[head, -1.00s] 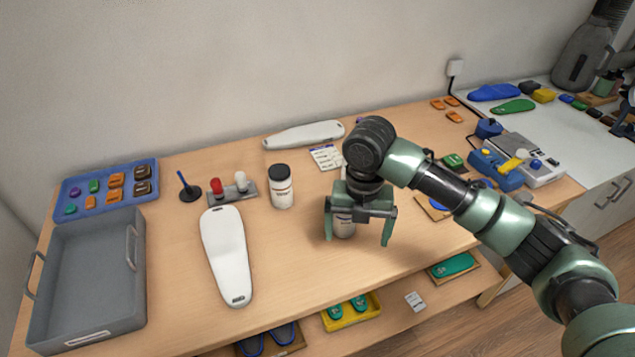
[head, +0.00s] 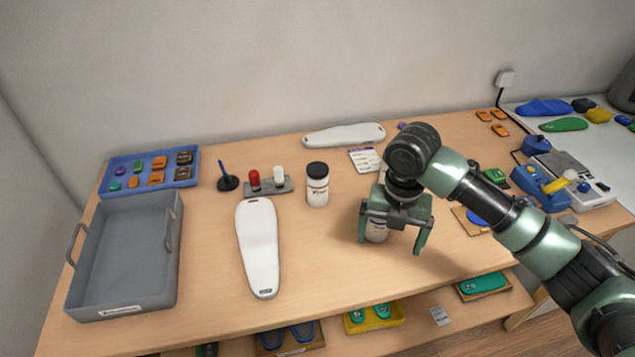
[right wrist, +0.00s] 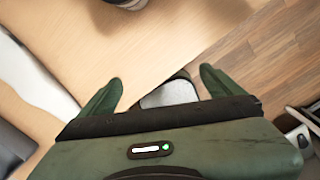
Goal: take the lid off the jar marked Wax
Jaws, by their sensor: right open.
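My left gripper is out of view.
A white insole-shaped form (head: 258,245) lies left of the jars, another (head: 344,135) at the back. A small stand (head: 268,186) with red and white knobs is behind. A grey bin (head: 125,255) and blue tray (head: 150,170) are at the left. The front edge of the table is close.

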